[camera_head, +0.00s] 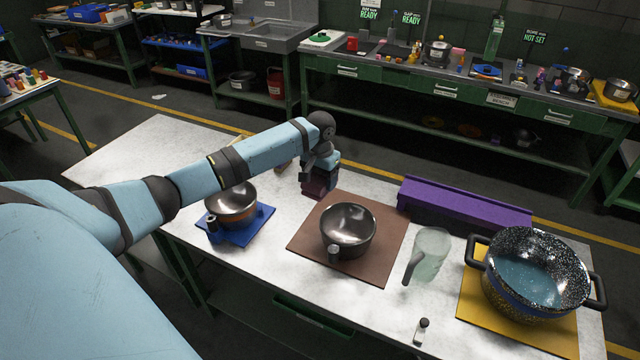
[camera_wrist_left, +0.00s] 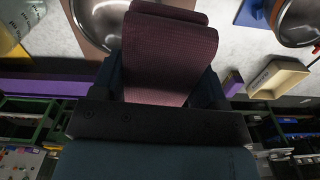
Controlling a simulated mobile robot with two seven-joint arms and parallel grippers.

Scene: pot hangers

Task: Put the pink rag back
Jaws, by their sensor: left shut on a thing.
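My left gripper (camera_head: 322,178) is shut on the pink rag (camera_head: 315,187), which looks dark maroon here. The rag also fills the upper middle of the left wrist view (camera_wrist_left: 170,50), as a folded, textured pad between the dark fingers. The gripper points down at the far part of the table, just beyond the brown mat (camera_head: 300,239). I cannot tell whether the rag touches the table. A purple long holder (camera_head: 465,203) lies to the right of the rag, apart from it. My right gripper is not in view.
A steel pot (camera_head: 348,230) stands on the brown mat. Another pot (camera_head: 232,204) is on a blue mat (camera_head: 262,222). A clear jug (camera_head: 430,255) and a large speckled pot (camera_head: 530,275) are to the right. A beige tray (camera_wrist_left: 278,78) lies near the rag.

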